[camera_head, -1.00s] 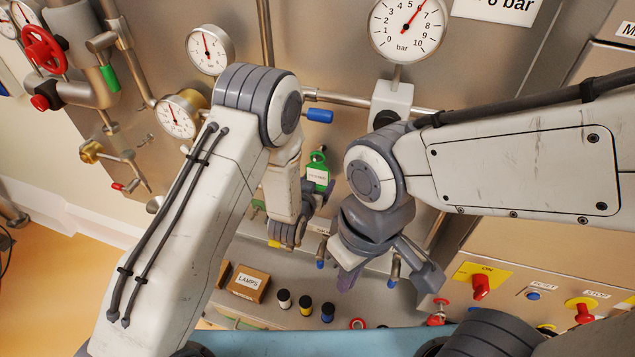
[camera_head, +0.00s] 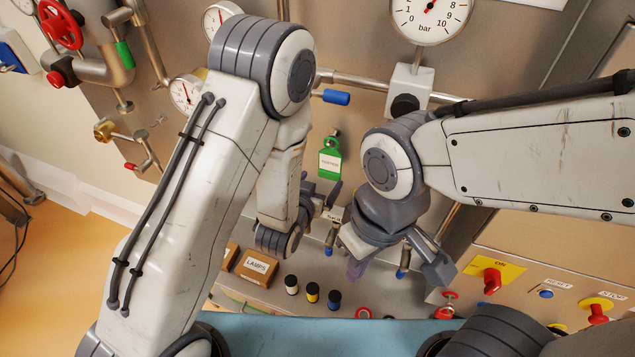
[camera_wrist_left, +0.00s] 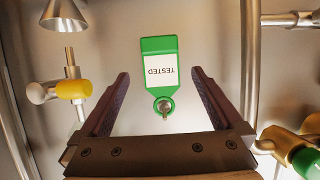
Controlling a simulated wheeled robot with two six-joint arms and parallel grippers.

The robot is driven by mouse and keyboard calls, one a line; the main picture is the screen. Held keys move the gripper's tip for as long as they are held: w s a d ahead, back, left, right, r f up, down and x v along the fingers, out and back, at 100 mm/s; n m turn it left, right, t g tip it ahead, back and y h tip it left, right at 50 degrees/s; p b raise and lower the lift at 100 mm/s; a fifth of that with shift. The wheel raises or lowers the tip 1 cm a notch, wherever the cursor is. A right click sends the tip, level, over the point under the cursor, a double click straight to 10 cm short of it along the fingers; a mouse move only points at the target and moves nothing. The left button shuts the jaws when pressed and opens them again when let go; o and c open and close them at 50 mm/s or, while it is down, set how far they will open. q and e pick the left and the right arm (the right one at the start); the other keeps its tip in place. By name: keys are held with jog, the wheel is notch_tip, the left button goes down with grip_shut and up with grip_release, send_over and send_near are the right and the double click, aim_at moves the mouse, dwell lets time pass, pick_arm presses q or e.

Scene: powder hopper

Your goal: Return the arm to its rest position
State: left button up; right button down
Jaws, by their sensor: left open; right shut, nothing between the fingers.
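My left gripper (camera_head: 322,196) is open and empty, just below the green "TESTED" tag (camera_head: 330,162) on the metal panel. In the left wrist view its two dark fingers (camera_wrist_left: 160,85) stand wide apart, with the tag (camera_wrist_left: 159,62) in the gap between them as seen from there. The tag hangs from a small peg, and neither finger appears to touch it. My right gripper (camera_head: 357,268) is lower and to the right, shut and empty in front of the panel's lower part. Its fingertips are partly hidden by its wrist.
A blue-handled valve (camera_head: 336,97) and a pressure gauge (camera_head: 430,15) sit above. Below are a "LAMPS" box (camera_head: 256,266), several small capped cylinders (camera_head: 312,292) and a ledge. Red knobs (camera_head: 492,280) on yellow plates are at lower right. Open floor shows at left.

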pick_arm(q)
jog(key=shift+s+a+r+p, duration=0.2)
jog(key=shift+s+r+p, duration=0.2)
jog(key=shift+s, duration=0.2)
pick_arm(e)
jog(key=shift+r, duration=0.85)
pick_arm(q)
jog(key=a+r+n+g+y, duration=0.25)
jog(key=a+g, duration=0.25)
jog(key=a, duration=0.3)
jog(key=s+a+r+n+g+y, duration=0.1)
jog(key=s+a+r+g, duration=0.1)
jog(key=s+a+r, duration=0.3)
jog(key=s+a+g+y, duration=0.1)
jog(key=s+a+g, duration=0.2)
jog(key=s, duration=0.3)
jog(key=s+d+m+g+h+b, duration=0.1)
jog(key=s+d+m+b, duration=0.4)
jog(key=s+d, duration=0.8)
jog(key=shift+s+d+m+g+b, duration=0.15)
jog(key=shift+s+m+g+b, duration=0.25)
jog(key=shift+s+m+g, duration=0.6)
pick_arm(e)
notch_tip(320, 180, down, 6)
jog(key=shift+r, duration=0.1)
pick_arm(q)
jog(key=shift+w+r, duration=0.1)
